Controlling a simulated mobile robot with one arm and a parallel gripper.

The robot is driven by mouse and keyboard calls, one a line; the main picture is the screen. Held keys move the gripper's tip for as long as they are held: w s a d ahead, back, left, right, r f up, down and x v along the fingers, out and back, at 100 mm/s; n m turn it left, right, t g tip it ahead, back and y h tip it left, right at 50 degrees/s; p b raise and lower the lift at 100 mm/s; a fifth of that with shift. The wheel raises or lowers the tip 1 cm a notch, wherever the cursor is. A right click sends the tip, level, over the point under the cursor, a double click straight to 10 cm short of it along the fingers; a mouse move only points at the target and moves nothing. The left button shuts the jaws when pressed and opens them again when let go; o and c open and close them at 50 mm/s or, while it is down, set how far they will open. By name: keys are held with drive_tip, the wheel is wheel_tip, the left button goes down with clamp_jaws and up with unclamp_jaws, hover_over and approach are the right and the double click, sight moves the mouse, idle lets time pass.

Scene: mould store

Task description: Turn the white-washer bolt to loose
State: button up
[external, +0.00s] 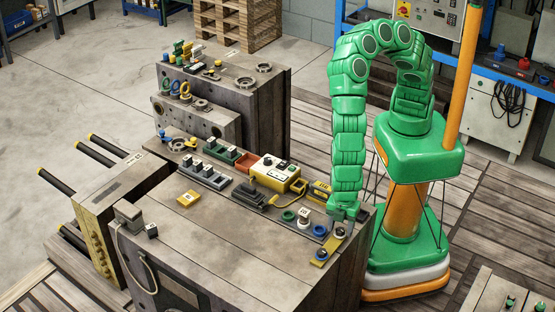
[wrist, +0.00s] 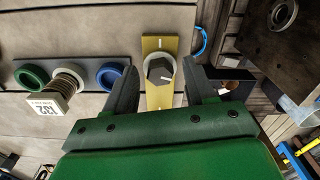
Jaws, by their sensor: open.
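The white-washer bolt (wrist: 158,71) shows in the wrist view as a dark hex head in a pale ring on a yellow plate (wrist: 159,100). A white line on the head points right and slightly down, away from the white tick at the plate's far end. My gripper (wrist: 160,70) is open, with one finger on each side of the bolt and gaps between. I cannot tell how high the fingertips are above it. In the external view my gripper (external: 343,214) points down at the block's right end, near the bolt's plate (external: 338,240).
Left of the plate, a grey strip holds a blue ring (wrist: 110,74), a post tagged 132 (wrist: 47,104) and a green ring (wrist: 32,77). A second yellow plate with a blue part (external: 321,254) lies nearby. A yellow control box (external: 275,174) stands farther left.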

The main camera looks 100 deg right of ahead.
clamp_jaws()
idle(0.3)
drive_tip(key=shift+n, duration=0.9)
unclamp_jaws()
